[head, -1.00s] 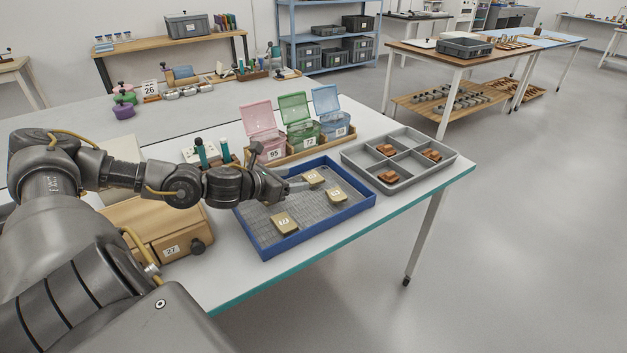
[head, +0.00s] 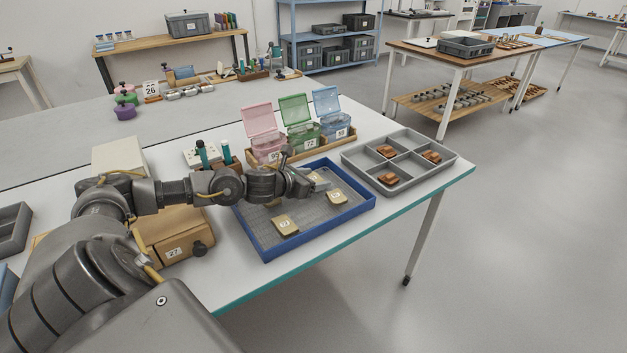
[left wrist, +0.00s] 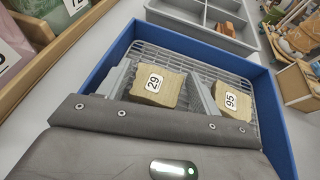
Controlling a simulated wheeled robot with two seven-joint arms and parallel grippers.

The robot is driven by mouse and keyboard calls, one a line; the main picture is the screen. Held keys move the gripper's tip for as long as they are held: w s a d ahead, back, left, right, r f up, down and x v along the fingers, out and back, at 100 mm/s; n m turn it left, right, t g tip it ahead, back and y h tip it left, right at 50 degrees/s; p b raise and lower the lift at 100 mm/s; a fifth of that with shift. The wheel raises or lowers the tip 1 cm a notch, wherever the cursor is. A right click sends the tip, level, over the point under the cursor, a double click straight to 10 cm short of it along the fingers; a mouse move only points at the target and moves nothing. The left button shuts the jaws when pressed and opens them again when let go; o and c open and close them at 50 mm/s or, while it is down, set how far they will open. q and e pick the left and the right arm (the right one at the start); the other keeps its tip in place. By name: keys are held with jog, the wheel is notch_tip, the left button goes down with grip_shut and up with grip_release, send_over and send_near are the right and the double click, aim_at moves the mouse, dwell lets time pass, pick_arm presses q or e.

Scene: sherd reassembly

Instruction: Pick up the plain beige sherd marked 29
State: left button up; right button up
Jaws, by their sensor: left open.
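The plain beige sherd marked 29 (left wrist: 157,86) lies in the blue-rimmed tray (left wrist: 282,118) in the left wrist view. In the head view the sherd (head: 317,177) is partly hidden by my left gripper (head: 314,186). That gripper is open, with one grey finger on each side of the sherd in the left wrist view (left wrist: 163,78); I cannot tell whether either finger touches it. A beige sherd marked 95 (left wrist: 232,101) lies just right of the right finger. My right gripper is not in view.
A grey divided tray (head: 448,164) with reddish sherds stands to the right. Pink (head: 265,145), green (head: 300,130) and blue (head: 333,125) lidded boxes stand behind.

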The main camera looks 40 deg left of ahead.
pick_arm(q)
jog(key=shift+c, duration=0.4)
jog(key=c, duration=0.7)
jog(key=shift+o, duration=0.2)
